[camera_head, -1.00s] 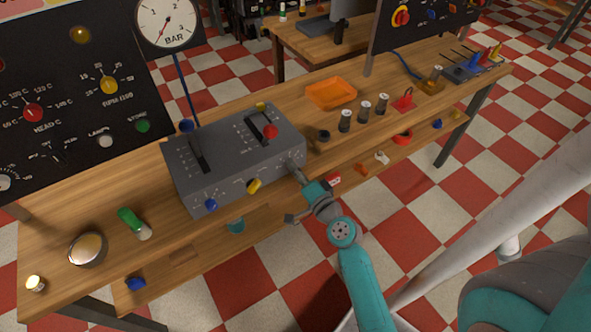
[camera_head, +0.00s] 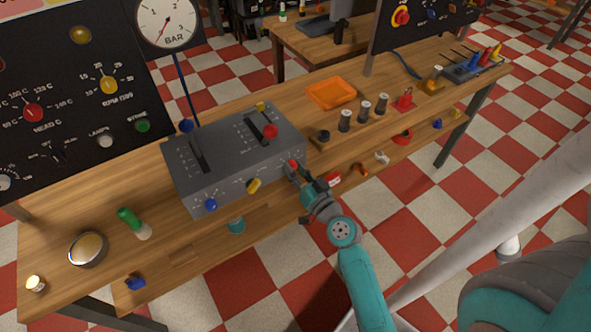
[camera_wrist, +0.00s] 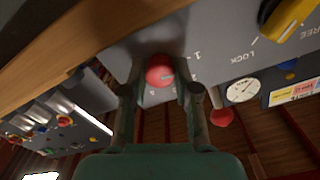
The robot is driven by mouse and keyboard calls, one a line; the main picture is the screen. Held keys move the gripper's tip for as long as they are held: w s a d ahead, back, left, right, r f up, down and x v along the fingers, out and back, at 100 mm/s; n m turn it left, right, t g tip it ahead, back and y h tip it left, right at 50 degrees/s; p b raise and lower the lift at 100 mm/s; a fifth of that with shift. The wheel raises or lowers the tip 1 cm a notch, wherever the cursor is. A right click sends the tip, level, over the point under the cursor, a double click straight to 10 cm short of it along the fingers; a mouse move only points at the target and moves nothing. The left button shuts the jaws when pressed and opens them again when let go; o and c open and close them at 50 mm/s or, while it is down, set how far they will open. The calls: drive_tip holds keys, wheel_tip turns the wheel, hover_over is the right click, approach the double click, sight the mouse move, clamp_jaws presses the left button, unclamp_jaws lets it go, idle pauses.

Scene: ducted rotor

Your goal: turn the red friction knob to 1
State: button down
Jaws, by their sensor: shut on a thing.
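The red friction knob (camera_head: 292,163) is on the front face of the grey lever box (camera_head: 240,160), near its right end. In the wrist view the knob (camera_wrist: 159,69) sits between the two fingers of my gripper (camera_wrist: 160,88), one finger on each side. My gripper (camera_head: 294,172) is shut on it. A small light mark shows on the knob's face. White scale figures are printed around it; a "1" is readable just right of the knob in the wrist view. The other figures are partly hidden by the fingers.
A yellow knob (camera_head: 254,186) and a blue knob (camera_head: 211,204) are on the same front face, left of my gripper.

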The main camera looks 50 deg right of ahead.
drive_tip(key=shift+f+n, duration=0.1)
drive_tip(key=shift+n, duration=0.3)
drive_tip(key=c, duration=0.8)
unclamp_jaws()
drive_tip(key=shift+c, duration=0.2)
drive_tip(key=shift+s, duration=0.1)
drive_tip(key=v, duration=1.1)
drive_tip(key=shift+s+a, duration=0.2)
drive_tip(key=shift+s, duration=0.15)
